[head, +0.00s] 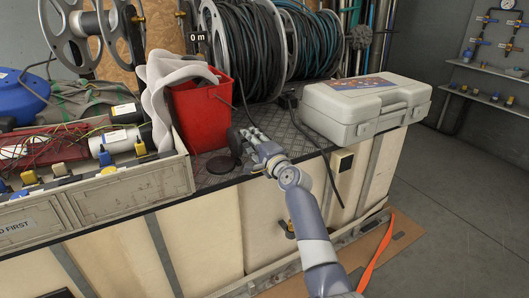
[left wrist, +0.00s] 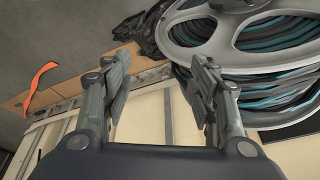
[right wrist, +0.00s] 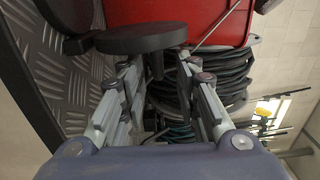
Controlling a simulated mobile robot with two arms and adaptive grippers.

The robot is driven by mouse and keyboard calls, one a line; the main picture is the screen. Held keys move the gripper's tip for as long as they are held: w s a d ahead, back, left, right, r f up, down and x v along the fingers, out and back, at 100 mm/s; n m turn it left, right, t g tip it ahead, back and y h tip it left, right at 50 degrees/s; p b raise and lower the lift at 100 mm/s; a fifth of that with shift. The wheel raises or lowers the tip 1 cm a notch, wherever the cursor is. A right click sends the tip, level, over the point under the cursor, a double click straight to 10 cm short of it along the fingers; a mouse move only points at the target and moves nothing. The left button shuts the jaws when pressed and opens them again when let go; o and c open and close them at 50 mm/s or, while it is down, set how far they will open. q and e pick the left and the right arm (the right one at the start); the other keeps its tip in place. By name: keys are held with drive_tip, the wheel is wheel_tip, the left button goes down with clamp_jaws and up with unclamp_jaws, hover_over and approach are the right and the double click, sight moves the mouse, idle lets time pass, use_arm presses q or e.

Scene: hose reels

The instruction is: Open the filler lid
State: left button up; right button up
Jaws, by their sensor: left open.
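The filler lid (head: 235,141) is a dark round disc standing tilted up on the bench top, just left of my right gripper. A flat dark round fitting (head: 222,165) lies beside its foot. In the right wrist view the disc (right wrist: 140,39) shows close up, with a short dark peg between my fingertips. My right gripper (head: 252,135) reaches over the bench's front edge; its fingers (right wrist: 155,72) stand apart, with no clear contact on the peg. My left gripper (left wrist: 158,72) is open and empty, seen only in the left wrist view.
A red bucket (head: 198,112) with a grey cloth (head: 172,80) stands behind left of the lid. A grey case (head: 365,105) sits to the right. Hose reels (head: 250,50) stand behind. A crate (head: 110,196) of parts is at the left.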

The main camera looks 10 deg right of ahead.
drive_tip(key=v, duration=0.9)
drive_tip(key=shift+r, duration=0.1)
